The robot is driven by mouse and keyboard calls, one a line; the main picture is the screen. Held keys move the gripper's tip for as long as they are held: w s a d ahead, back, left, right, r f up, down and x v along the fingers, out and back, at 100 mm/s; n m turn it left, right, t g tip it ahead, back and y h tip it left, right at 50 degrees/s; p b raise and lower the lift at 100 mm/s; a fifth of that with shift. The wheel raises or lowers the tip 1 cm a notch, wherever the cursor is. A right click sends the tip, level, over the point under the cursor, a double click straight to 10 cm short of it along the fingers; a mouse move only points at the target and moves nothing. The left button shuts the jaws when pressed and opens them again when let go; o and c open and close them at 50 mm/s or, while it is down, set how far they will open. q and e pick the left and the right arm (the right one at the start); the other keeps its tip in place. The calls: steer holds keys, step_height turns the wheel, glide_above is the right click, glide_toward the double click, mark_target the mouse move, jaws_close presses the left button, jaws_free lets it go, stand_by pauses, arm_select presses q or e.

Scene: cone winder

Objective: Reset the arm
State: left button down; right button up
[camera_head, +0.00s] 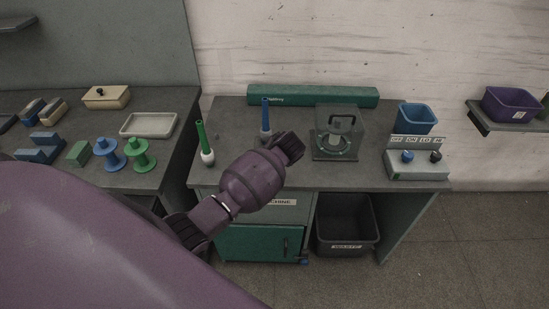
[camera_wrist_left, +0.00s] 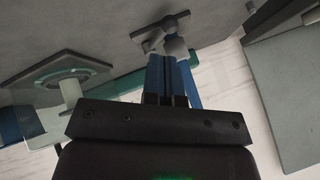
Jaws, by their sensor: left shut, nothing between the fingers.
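My right gripper is not in view.
A green bar (camera_head: 312,97) lies along the back. A control box (camera_head: 416,168) with two knobs and a blue bin (camera_head: 417,119) are at right. A waste bin (camera_head: 346,224) is below. Spools and a tray (camera_head: 149,124) sit on the left bench.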

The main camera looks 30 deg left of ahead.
arm_select(q)
steer(key=shift+r, duration=0.1)
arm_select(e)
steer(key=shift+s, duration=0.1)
arm_select(q)
steer(key=w+d+r+m+t+h, duration=0.3)
steer(key=d+r+m+t+h, duration=0.15)
steer(key=d+r+t, duration=0.25)
steer(key=s+f+b, duration=0.1)
steer(key=s+f, duration=0.3)
steer(key=s, duration=0.6)
steer(key=s+f+n+h+b, duration=0.1)
steer(key=s+f, duration=0.4)
steer(key=s, duration=0.6)
steer(key=s+f+n+b, duration=0.1)
steer(key=s+f, duration=0.4)
steer(key=s, duration=0.6)
steer(key=shift+s+g, duration=0.2)
steer(key=shift+g, duration=0.1)
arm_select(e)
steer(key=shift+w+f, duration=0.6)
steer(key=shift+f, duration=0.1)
arm_select(q)
steer(key=shift+d+h, duration=0.1)
steer(key=shift+h, duration=0.15)
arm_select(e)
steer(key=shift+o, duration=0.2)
